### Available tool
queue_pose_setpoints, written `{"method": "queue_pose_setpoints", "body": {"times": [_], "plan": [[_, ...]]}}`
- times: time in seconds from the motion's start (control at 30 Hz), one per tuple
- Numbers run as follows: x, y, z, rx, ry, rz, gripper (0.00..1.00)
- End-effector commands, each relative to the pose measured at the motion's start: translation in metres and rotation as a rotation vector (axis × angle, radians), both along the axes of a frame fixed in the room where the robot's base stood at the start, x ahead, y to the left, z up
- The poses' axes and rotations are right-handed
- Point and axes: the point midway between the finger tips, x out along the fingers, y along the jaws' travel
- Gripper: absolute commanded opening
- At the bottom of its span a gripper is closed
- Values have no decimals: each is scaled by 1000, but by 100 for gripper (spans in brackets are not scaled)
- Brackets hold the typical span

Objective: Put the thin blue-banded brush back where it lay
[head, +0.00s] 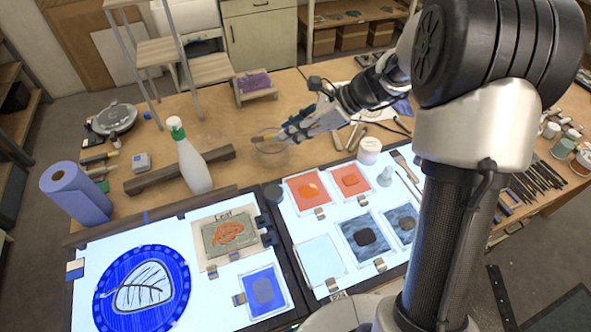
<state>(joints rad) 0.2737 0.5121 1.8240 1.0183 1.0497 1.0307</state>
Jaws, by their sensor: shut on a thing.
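My gripper (287,134) is over the middle of the wooden table, towards the back. It is shut on a slim thing that looks like the thin brush (259,139), whose brownish end sticks out to the left of the fingers. The blue band cannot be made out at this size. The held end is above or beside a clear round glass vessel (268,158); I cannot tell whether it touches it. The rest of the brush is hidden by the fingers.
A white spray bottle (190,160) stands left of the gripper, by a dark wooden bar (146,181). Two lit panels with glass tiles (308,189) fill the front. A white jar (369,151) and a wide brush (406,163) are to the right. A purple sponge (254,83) sits behind.

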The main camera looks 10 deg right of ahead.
Motion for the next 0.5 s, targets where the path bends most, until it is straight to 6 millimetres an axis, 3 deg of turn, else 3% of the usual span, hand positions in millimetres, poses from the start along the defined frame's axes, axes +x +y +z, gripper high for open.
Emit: {"method": "queue_pose_setpoints", "body": {"times": [0.5], "plan": [[0, -1, -4, 260, -134, 21, 0]]}}
